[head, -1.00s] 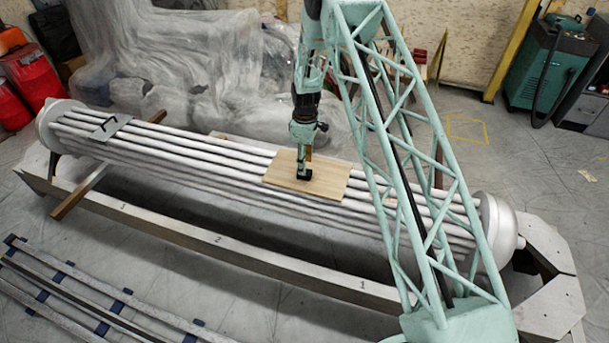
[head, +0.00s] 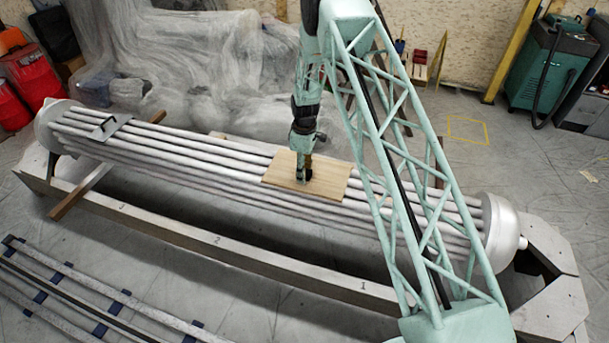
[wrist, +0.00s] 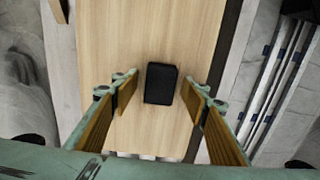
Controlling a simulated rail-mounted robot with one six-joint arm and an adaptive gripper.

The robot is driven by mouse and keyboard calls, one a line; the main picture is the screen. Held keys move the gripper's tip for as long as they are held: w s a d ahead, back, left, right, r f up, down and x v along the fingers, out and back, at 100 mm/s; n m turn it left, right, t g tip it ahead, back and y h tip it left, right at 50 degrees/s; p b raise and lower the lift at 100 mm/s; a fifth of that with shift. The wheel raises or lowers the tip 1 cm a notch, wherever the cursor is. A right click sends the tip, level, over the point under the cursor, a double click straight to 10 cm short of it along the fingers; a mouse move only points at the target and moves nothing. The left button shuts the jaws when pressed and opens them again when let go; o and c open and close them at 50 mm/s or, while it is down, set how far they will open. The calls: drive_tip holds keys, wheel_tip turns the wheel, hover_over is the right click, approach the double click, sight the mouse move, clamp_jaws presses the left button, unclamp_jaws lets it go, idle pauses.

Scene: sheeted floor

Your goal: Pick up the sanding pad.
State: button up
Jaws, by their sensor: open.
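The sanding pad (wrist: 161,83) is a small black block. In the wrist view it lies on a light wooden board (wrist: 150,30), between and slightly beyond my open fingertips. It also shows in the head view (head: 304,175) as a dark spot on the board (head: 330,186), partly hidden by my gripper. My gripper (wrist: 160,88) is open, with one finger on each side of the pad and a gap on both sides. In the head view my gripper (head: 304,168) points down at the pad. I cannot tell the exact height of the fingertips above the board.
The board rests across a long bundle of metal tubes (head: 215,153) on a grey frame (head: 220,240). A metal plate with a black handle (head: 108,128) sits on the tubes at the left. Slatted rails (head: 90,295) lie on the floor at the front left.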

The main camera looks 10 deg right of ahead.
drive_tip(key=shift+c, duration=0.2)
drive_tip(key=c, duration=0.9)
drive_tip(key=shift+r, duration=0.1)
drive_tip(key=shift+s+r+p, duration=0.1)
drive_tip(key=shift+r+p, duration=0.4)
drive_tip(key=shift+r, duration=1.25)
drive_tip(key=s, duration=0.5)
drive_tip(key=s+a+r+p, duration=0.1)
drive_tip(key=s, duration=0.4)
drive_tip(key=s+a+p, duration=0.1)
drive_tip(key=s, duration=0.4)
drive_tip(key=shift+s+r, duration=0.15)
drive_tip(key=shift+s, duration=0.2)
drive_tip(key=shift+o, duration=0.5)
drive_tip(key=shift+d, duration=0.1)
